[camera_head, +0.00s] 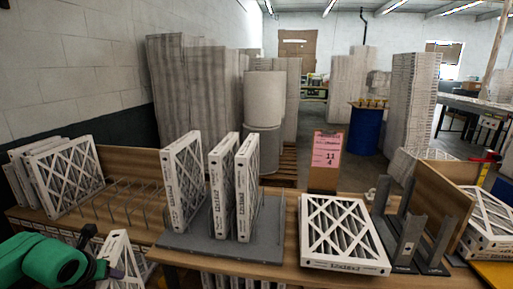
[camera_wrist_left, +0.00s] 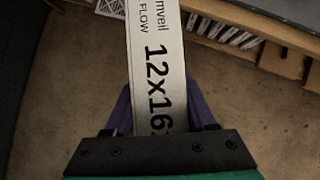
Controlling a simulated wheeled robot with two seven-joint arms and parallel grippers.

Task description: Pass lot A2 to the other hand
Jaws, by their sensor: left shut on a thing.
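My left gripper (camera_head: 105,268), green arm with purple fingers, is low at the left front of the head view. It is shut on a white-framed filter (camera_head: 122,256), held tilted below the bench edge, its lower part cut off by the frame. In the left wrist view the filter's edge (camera_wrist_left: 158,60) runs between the purple fingers and reads "12x16" and "FLOW". No marking "A2" is legible on it. My right gripper is not in view.
Three filters (camera_head: 222,185) stand upright on a grey base. One filter (camera_head: 342,232) lies flat beside a grey slotted rack (camera_head: 405,240). More filters (camera_head: 65,175) lean in a wire rack at left. A clipboard (camera_head: 327,160) stands behind. Filters also fill the shelf below.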

